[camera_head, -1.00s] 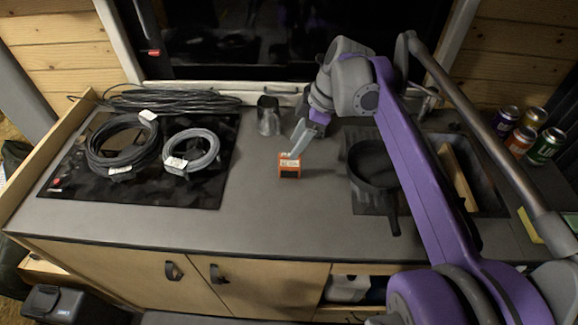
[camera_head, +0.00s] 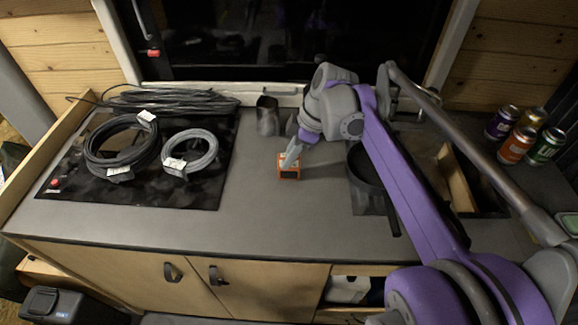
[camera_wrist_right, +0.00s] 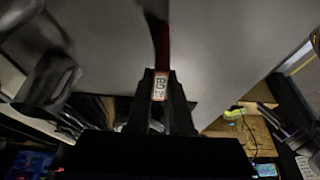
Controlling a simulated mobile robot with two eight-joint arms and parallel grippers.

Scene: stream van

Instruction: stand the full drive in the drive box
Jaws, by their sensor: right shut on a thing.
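The full drive appears to be the small orange block (camera_head: 289,173) with a dark front face, upright at the middle of the counter. My right gripper (camera_head: 290,158) reaches it from behind and above, shut on its upper part. In the right wrist view a labelled edge of the drive (camera_wrist_right: 159,86) shows between my fingertips (camera_wrist_right: 160,100), with a dark red strip beyond it. I cannot tell whether the drive still touches the counter. I cannot make out the drive box for certain. My left gripper is out of view.
Cable coils (camera_head: 120,150) lie on a black panel (camera_head: 190,193) at left. A dark metal cup (camera_head: 268,117) stands behind the drive. A black pan (camera_head: 365,165) lies right of it, partly behind my arm. Cans (camera_head: 517,145) stand far right. The counter front is clear.

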